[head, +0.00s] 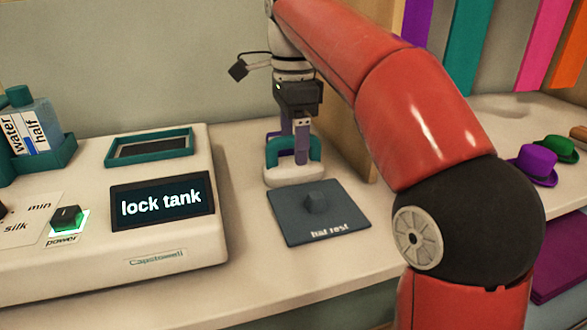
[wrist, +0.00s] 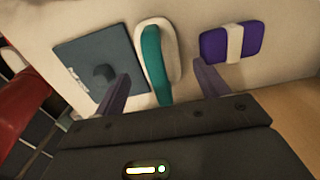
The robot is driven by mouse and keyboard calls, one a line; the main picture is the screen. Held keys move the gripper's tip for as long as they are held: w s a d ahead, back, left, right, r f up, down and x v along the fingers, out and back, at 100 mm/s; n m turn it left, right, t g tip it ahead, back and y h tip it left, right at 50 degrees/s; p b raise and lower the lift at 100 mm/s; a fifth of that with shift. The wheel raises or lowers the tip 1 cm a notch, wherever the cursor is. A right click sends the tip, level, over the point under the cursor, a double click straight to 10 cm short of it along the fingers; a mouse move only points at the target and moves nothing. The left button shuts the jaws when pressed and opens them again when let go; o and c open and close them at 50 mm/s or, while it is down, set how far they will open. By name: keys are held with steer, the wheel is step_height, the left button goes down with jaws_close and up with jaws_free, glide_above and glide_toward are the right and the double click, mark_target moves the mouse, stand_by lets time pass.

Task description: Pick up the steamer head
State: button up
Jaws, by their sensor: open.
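The steamer head (head: 294,175) has a pale base and a teal arched handle, and stands on the counter just behind the dark hat rest pad. It also shows in the wrist view (wrist: 154,62), with the handle running lengthwise away from the gripper. My gripper (head: 294,143) points down at the handle from above. In the wrist view its purple-grey fingers (wrist: 161,72) are open, one to each side of the handle, with nothing held between them. In the head view the fingers overlap the handle, so I cannot tell how far down they reach or whether they touch it.
The hat rest pad (head: 320,222) with its raised knob lies in front. The steamer console (head: 158,255) reading "lock tank" is at left, with a water bottle (head: 36,118). A purple block with a white band (wrist: 229,43) lies beside the steamer head. Hats (head: 533,168) sit far right.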

step_height(320, 180, down, 3)
steer(key=shift+r, duration=0.2)
jaws_close()
stand_by(0.5)
